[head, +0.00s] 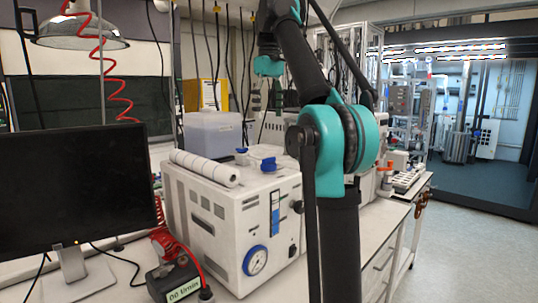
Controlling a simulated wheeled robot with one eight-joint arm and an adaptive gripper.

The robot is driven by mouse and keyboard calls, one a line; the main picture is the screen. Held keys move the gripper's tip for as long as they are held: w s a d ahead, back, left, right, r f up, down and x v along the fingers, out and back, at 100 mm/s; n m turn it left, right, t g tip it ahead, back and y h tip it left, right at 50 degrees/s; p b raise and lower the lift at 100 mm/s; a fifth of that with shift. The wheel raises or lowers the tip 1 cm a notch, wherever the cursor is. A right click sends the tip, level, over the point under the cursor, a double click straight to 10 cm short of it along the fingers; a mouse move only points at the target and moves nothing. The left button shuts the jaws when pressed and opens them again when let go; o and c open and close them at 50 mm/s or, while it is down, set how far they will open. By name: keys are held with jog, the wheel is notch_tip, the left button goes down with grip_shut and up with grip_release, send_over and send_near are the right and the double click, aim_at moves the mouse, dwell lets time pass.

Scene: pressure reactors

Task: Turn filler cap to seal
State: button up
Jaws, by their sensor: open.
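A white box-shaped unit (228,228) with a round blue-rimmed gauge (256,260) stands on the bench. On its top are a small blue cap (241,150) and a larger blue cap (268,163) on a white fitting. I cannot tell which is the filler cap, or whether either is fully tightened. My arm rises in front of the unit's right side and bends over at the top. My gripper (268,96) hangs small and dark below the teal wrist, above and apart from the caps. Its fingers look open and empty, but are hard to make out.
A white paper roll (205,168) lies on the unit's left top edge. A black monitor (75,190) stands at left. A red coiled hose (120,95) and black cables hang above. The floor (465,225) at right is clear.

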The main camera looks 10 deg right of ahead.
aim_at(269, 163)
notch_tip(269, 163, down, 14)
jog(key=shift+r, duration=0.1)
dwell(0.5)
jog(key=c, duration=1.2)
jog(key=shift+o, duration=0.2)
